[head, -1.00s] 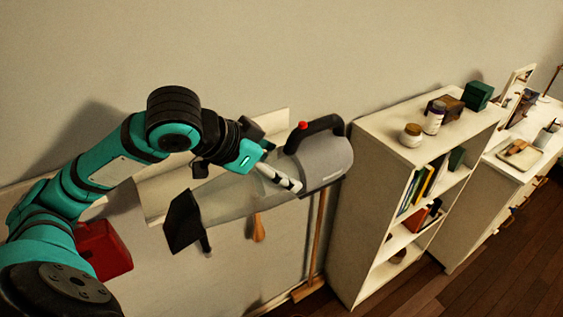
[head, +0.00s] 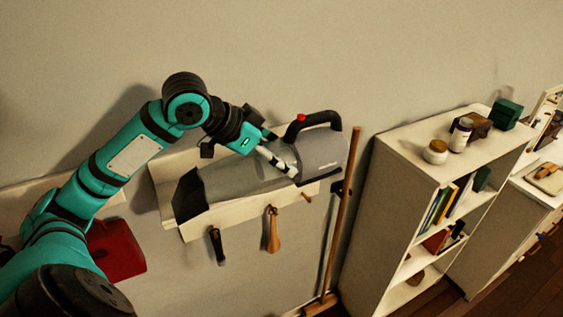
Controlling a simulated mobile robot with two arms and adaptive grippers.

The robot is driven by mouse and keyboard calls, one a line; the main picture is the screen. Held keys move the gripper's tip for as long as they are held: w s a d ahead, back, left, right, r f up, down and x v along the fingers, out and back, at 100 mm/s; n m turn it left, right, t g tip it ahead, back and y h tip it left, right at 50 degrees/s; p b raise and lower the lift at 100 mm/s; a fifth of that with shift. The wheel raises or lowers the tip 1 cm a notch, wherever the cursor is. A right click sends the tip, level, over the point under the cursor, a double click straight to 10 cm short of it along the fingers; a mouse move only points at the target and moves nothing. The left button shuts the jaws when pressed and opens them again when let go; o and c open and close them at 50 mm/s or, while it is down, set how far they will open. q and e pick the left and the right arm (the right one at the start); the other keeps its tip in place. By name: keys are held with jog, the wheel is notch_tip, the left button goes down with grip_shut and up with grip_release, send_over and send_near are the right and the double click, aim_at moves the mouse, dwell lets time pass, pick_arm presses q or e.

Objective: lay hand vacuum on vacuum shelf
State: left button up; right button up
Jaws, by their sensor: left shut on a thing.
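The hand vacuum (head: 318,158) has a grey body, a black handle with a red button, a clear front part and a black nozzle at the left. It is level, at or just over the pale vacuum shelf (head: 196,226) on the wall; I cannot tell if it touches. My left gripper (head: 277,163) is shut on the vacuum at its middle, from above. The vacuum hides much of the shelf's top. My right gripper is out of view.
Brushes (head: 272,230) hang below the shelf. A broom (head: 341,215) stands just right of the vacuum. A white bookcase (head: 399,160) with jars is further right. A red thing (head: 117,248) is at the left, partly behind my arm.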

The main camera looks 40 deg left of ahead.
pick_arm(q)
jog(key=shift+w+a+b, duration=0.25)
jog(key=shift+w+a, duration=0.2)
jog(key=shift+a, duration=0.4)
jog(key=shift+w+a+b, duration=0.25)
jog(key=shift+w+a, duration=0.15)
jog(key=shift+a, duration=0.4)
jog(key=shift+w+a+f+b, duration=0.4)
jog(key=shift+w+a+f, duration=0.1)
jog(key=shift+a, duration=0.3)
jog(key=shift+w+a+f+b, duration=0.4)
jog(key=shift+a+f, duration=0.15)
jog(key=shift+a, duration=0.3)
jog(key=shift+w+a+f+b, duration=0.35)
jog(key=shift+w+a+f, duration=0.15)
jog(key=shift+a, duration=0.3)
jog(key=shift+s, duration=0.1)
